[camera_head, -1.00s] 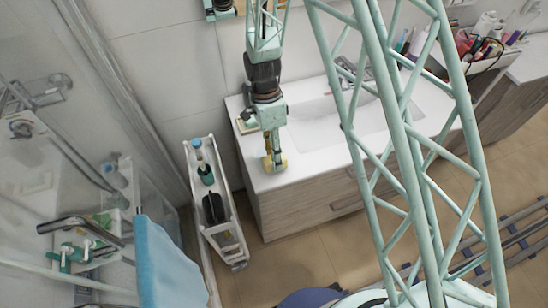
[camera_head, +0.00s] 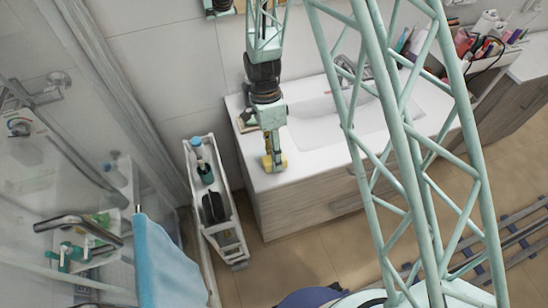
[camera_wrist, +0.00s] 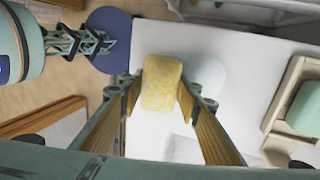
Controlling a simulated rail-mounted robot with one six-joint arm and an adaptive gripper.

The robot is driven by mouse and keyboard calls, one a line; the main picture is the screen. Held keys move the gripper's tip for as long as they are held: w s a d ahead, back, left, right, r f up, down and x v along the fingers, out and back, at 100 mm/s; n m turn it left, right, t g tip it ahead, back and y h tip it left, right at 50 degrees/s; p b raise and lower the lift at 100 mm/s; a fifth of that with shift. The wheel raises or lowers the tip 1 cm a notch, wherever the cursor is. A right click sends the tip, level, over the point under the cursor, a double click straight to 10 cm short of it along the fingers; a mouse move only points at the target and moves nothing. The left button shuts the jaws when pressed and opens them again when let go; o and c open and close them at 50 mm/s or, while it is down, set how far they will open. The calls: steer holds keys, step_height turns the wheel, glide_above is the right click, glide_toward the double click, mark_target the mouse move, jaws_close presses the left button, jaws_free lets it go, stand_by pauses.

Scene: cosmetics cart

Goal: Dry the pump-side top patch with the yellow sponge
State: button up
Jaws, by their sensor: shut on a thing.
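My gripper (camera_head: 273,155) points down over the front left part of the white vanity top (camera_head: 312,163). It is shut on the yellow sponge (camera_head: 281,160). In the wrist view, my gripper (camera_wrist: 162,95) has the sponge (camera_wrist: 162,82) between its fingertips, low over or touching the white top; I cannot tell contact for sure. A pale grey-blue rounded patch (camera_wrist: 208,72) shows on the white top just right of the sponge. The sponge and fingers may hide part of it. A blue-topped bottle (camera_head: 196,143) stands in the narrow white cart left of the vanity.
The white cart (camera_head: 229,215) stands close to the vanity's left side and also holds a dark item (camera_head: 213,207). A small dish (camera_head: 243,125) sits at the counter's back left. The basin (camera_head: 315,123) lies right of my gripper. A blue towel (camera_head: 165,265) hangs at the shower.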

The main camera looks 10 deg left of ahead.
steer(key=shift+w, duration=0.15)
steer(key=shift+w+a, duration=0.55)
steer(key=shift+w, duration=0.35)
steer(key=shift+w+a, duration=0.55)
steer(key=shift+w, duration=0.3)
steer(key=shift+w+a+f+b, duration=0.1)
steer(key=shift+w+a, duration=0.25)
steer(key=shift+w, duration=0.25)
steer(key=shift+w+a+r+b, duration=0.1)
steer(key=shift+w+a, duration=0.3)
steer(key=shift+w, duration=0.25)
steer(key=shift+w+a+f+b, duration=0.1)
steer(key=shift+w+a, duration=0.25)
steer(key=shift+w, duration=0.25)
steer(key=shift+s+d+b, duration=0.15)
steer(key=shift+s+d, duration=0.2)
steer(key=shift+s, duration=0.3)
steer(key=shift+s+d+b, duration=0.2)
steer(key=shift+s+d, duration=0.2)
steer(key=shift+s, duration=0.2)
steer(key=shift+s+d+b, duration=0.15)
steer(key=shift+s+d, duration=0.2)
steer(key=shift+s, duration=0.3)
